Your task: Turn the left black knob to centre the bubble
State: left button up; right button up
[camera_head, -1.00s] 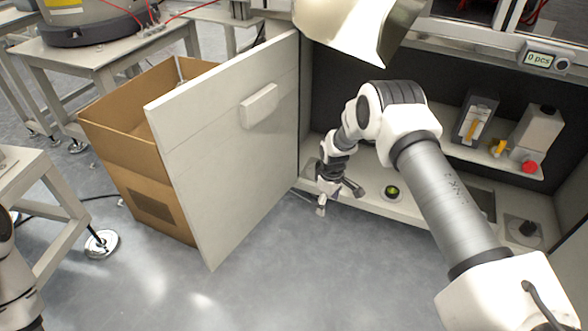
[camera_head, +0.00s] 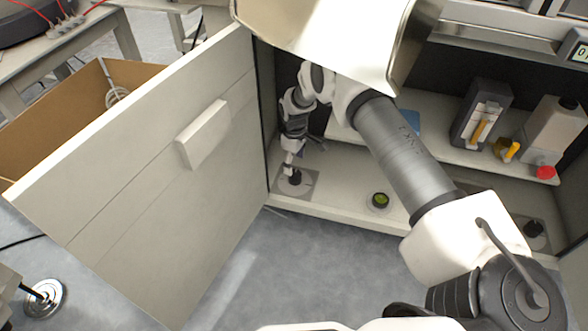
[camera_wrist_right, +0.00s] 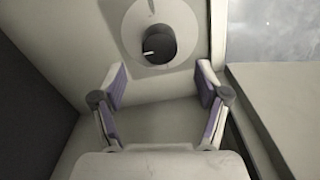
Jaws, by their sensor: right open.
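The left black knob (camera_head: 295,178) stands on a grey plate at the left end of the cabinet floor. In the right wrist view the knob (camera_wrist_right: 158,43) is a round black cap with a white mark, on a pale round base. My right gripper (camera_head: 290,160) is open and empty, close to the knob. In the wrist view its two purple-padded fingers (camera_wrist_right: 162,76) are spread, with the knob beyond their tips and not between them. The bubble level (camera_head: 379,201) is a black ring with a green face; the bubble is too small to place. My left gripper is out of view.
The open cabinet door (camera_head: 150,170) stands left of my right arm. A second black knob (camera_head: 534,229) is at the right. A cardboard box (camera_head: 60,120) stands behind the door.

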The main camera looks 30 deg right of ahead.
aim_at(295, 174)
notch_tip(295, 174, down, 7)
jog(key=b, duration=0.3)
jog(key=shift+r, duration=0.2)
jog(key=shift+r, duration=0.1)
jog(key=shift+c, duration=0.4)
jog(key=c, duration=1.1)
